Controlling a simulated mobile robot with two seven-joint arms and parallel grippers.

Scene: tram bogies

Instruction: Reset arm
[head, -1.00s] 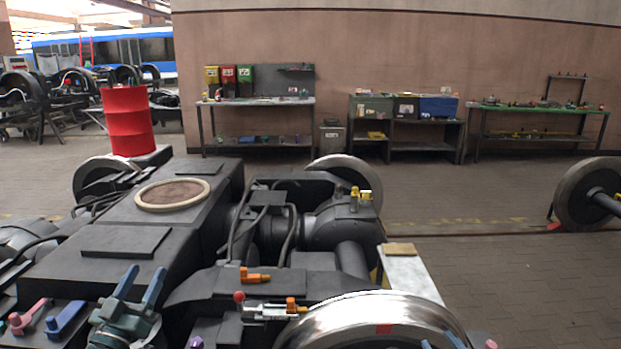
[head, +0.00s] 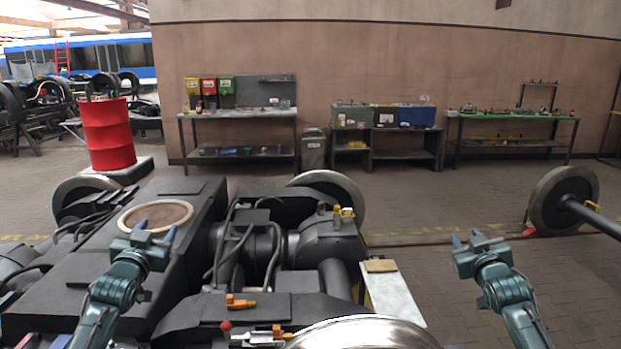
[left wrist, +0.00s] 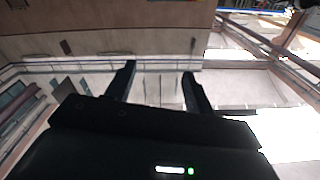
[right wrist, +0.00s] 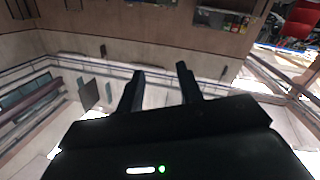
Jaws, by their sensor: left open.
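My left gripper (head: 154,232) is raised over the left part of the dark bogie frame (head: 75,265). Its fingers stand apart with nothing between them, as the left wrist view (left wrist: 160,72) also shows. My right gripper (head: 467,240) is raised over the floor to the right of the bogie. Its two fingers are apart and empty in the right wrist view (right wrist: 160,70). Both wrist cameras look toward the upper walls and roof. Both forearms come up from the bottom of the head view.
An orange-handled fitting (head: 240,302) and a shiny wheel (head: 365,335) are on the near bogie. A white plate (head: 393,295) carries a tan block. A red barrel (head: 108,135) stands back left. Workbenches line the wall. A wheelset (head: 563,200) stands right, with open floor before it.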

